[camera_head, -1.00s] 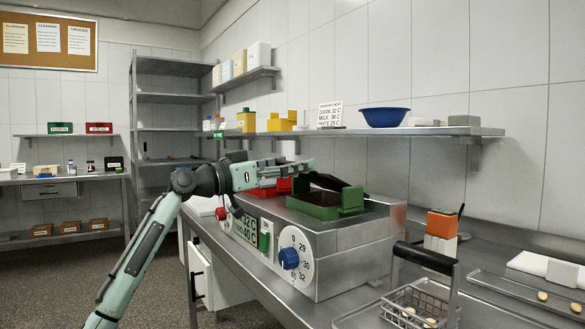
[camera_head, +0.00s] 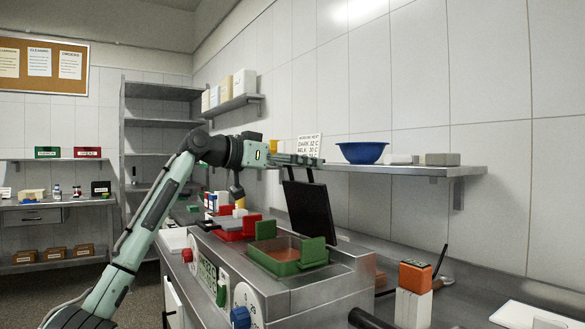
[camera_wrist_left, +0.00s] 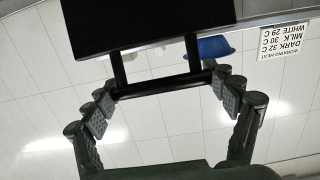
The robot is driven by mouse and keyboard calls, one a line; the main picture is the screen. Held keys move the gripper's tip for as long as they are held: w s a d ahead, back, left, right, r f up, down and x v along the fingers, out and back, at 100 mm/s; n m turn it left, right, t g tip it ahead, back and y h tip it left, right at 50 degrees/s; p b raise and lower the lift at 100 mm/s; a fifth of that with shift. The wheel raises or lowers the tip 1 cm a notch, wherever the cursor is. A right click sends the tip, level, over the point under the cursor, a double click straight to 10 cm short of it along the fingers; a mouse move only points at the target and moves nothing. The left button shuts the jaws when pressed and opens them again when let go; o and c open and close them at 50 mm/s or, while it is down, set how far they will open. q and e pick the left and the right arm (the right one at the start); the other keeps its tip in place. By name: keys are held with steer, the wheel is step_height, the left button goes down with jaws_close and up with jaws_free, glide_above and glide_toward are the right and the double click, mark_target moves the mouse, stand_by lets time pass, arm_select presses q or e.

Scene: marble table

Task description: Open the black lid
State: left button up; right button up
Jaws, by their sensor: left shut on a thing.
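The black lid (camera_head: 308,208) stands steeply upright, close to vertical, at the back of the green-rimmed well (camera_head: 286,262) of the metal warmer (camera_head: 325,285). The well is uncovered and shows brown inside. My left gripper (camera_head: 300,160) is at the lid's top edge, shut on its handle. In the left wrist view the lid (camera_wrist_left: 150,25) hangs from two posts on the handle bar (camera_wrist_left: 165,84), whose ends sit at the finger pads of my gripper (camera_wrist_left: 168,95). My right gripper is not in view.
A red-rimmed well (camera_head: 236,230) is left of the green one. Dials and a display face the front. A wall shelf (camera_head: 400,170) with a blue bowl (camera_head: 362,152) runs close behind the lid. An orange-and-white block (camera_head: 414,285) stands at the right.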

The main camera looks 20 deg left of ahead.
arm_select(q)
steer(key=shift+w+d+r+g+y, duration=0.2)
steer(key=shift+w+d+g+y, duration=0.2)
steer(key=shift+w+d+g, duration=0.4)
steer(key=shift+w+a, duration=0.1)
steer(key=shift+a, duration=0.05)
steer(key=o, duration=1.6)
steer(key=shift+c, duration=0.2)
steer(key=v, duration=1.2)
steer(key=shift+f, duration=0.15)
